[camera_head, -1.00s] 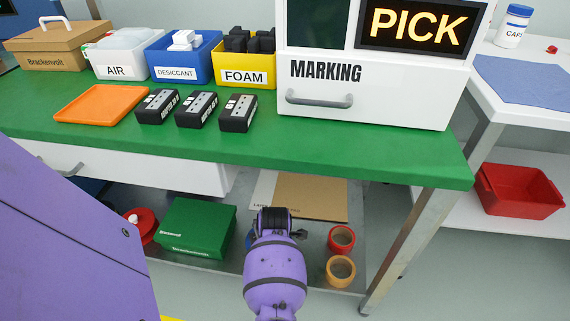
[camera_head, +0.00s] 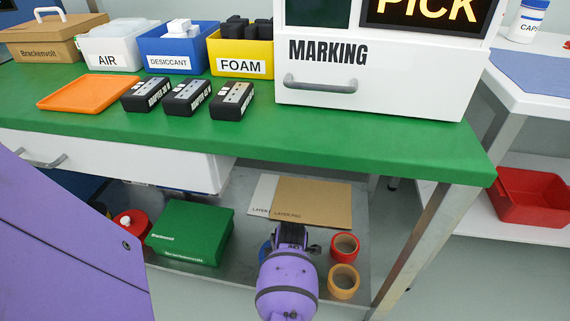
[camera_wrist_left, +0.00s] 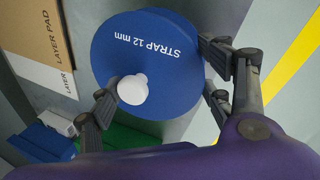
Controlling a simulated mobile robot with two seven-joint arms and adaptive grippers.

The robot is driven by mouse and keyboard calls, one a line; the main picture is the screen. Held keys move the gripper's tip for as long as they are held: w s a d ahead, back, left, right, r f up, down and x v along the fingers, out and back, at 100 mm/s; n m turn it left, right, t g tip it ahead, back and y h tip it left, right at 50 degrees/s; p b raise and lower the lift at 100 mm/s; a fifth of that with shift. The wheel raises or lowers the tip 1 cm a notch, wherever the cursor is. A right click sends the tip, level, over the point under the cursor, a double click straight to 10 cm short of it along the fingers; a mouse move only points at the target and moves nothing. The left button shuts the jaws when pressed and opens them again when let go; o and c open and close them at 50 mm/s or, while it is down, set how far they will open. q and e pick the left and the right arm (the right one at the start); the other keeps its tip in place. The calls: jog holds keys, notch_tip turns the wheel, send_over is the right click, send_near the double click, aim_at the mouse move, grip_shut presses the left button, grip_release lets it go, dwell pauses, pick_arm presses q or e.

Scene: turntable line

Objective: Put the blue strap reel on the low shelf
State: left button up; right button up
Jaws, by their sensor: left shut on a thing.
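The blue strap reel, a disc marked "STRAP 12 mm" with a white hub knob, fills the upper middle of the left wrist view (camera_wrist_left: 150,60). My left gripper (camera_wrist_left: 157,85) is shut on it, with fingers at both sides of the disc. In the head view my left gripper (camera_head: 291,234) is over the low shelf (camera_head: 243,230) under the green bench. Only a blue sliver of the reel (camera_head: 265,250) shows beside it there. I cannot tell whether the reel touches the shelf. My right gripper is not in view.
A green box (camera_head: 190,232) and a red round item (camera_head: 130,223) lie left on the shelf. Layer pads (camera_head: 312,200) lie behind. A red tape roll (camera_head: 345,246) and a tan one (camera_head: 344,281) are close right. A bench leg (camera_head: 412,255) stands further right.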

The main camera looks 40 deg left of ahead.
pick_arm(q)
jog(key=shift+w+r, duration=0.1)
jog(key=o, duration=1.9)
jog(key=shift+o, duration=1)
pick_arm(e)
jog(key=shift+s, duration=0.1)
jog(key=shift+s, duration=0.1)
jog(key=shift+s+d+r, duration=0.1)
pick_arm(q)
jog(key=shift+r, duration=0.25)
jog(key=p+v, duration=0.5)
jog(key=v, duration=0.6)
jog(key=shift+s+r+p, duration=0.2)
jog(key=shift+p, duration=0.15)
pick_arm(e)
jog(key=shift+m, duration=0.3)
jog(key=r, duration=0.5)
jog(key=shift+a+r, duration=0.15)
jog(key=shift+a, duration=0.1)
